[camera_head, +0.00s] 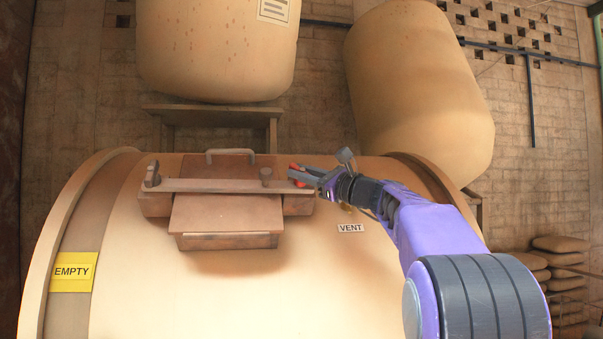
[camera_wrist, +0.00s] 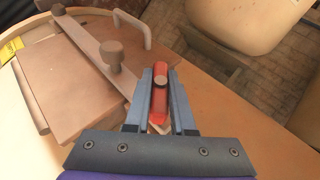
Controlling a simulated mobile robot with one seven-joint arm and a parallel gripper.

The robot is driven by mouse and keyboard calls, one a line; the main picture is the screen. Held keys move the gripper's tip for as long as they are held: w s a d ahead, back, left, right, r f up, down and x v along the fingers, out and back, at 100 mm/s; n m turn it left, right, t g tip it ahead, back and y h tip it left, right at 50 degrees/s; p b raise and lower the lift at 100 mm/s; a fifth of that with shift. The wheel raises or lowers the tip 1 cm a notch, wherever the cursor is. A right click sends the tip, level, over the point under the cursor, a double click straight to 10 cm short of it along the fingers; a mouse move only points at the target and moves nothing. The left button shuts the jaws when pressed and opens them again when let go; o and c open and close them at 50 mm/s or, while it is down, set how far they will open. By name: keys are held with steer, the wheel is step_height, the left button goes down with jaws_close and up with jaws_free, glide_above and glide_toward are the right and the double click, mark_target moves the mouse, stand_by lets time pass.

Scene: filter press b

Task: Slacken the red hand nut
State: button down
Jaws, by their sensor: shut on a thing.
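The red hand nut (camera_wrist: 160,92) is at the right end of the flat bar (camera_wrist: 92,52) that lies across the hatch. In the wrist view a round stud end shows in the middle of the nut. My gripper (camera_wrist: 160,100) has one finger on each side of the nut and is shut on it. In the head view my gripper (camera_head: 312,178) reaches in from the right, and the red nut (camera_head: 297,173) shows only in part at its tips. The bar (camera_head: 215,185) lies across the brown hatch cover (camera_head: 225,215).
A knob (camera_head: 266,173) stands on the bar just left of my gripper. A yellow EMPTY label (camera_head: 73,272) and a VENT label (camera_head: 351,228) are on the vessel. Two large tanks (camera_head: 215,50) (camera_head: 420,85) stand behind.

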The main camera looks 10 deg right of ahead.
steer(key=shift+r+n+g+y, duration=0.15)
steer(key=shift+n+g+y, duration=0.75)
steer(key=shift+n+g, duration=0.7)
steer(key=c, duration=0.8)
jaws_free()
steer(key=shift+a, duration=0.1)
steer(key=shift+o, duration=0.2)
steer(key=shift+s+d+f, duration=0.15)
steer(key=shift+d+f, duration=0.05)
steer(key=shift+d, duration=0.1)
steer(key=b+v, duration=0.2)
steer(key=v, duration=1.5)
steer(key=shift+r, duration=0.3)
